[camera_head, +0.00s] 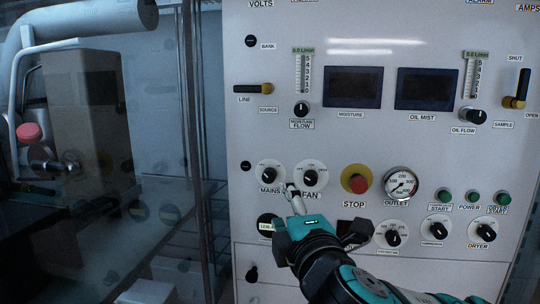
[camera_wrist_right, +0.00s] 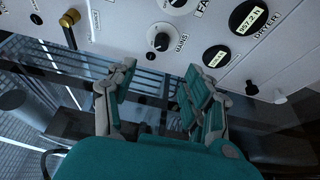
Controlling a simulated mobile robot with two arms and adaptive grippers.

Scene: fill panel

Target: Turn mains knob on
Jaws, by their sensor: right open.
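The mains knob (camera_head: 268,174) is a round black knob on a white dial at the left of the white panel, labelled MAINS. It also shows in the wrist view (camera_wrist_right: 161,42), ahead of my fingertips. Which mark it points to is too small to tell. My right gripper (camera_head: 290,189) is in front of the panel, just below and right of the mains knob in the head view. In the wrist view my right gripper (camera_wrist_right: 159,70) is open and empty, with its two fingers spread and apart from the knob. My left gripper is not in view.
The fan knob (camera_head: 310,178) is close on the right of the mains knob. The stop button (camera_head: 358,181) and outlet gauge (camera_head: 401,183) are farther right. A yellow-and-black line valve handle (camera_head: 254,88) sticks out above. A small display (camera_head: 267,225) is below.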

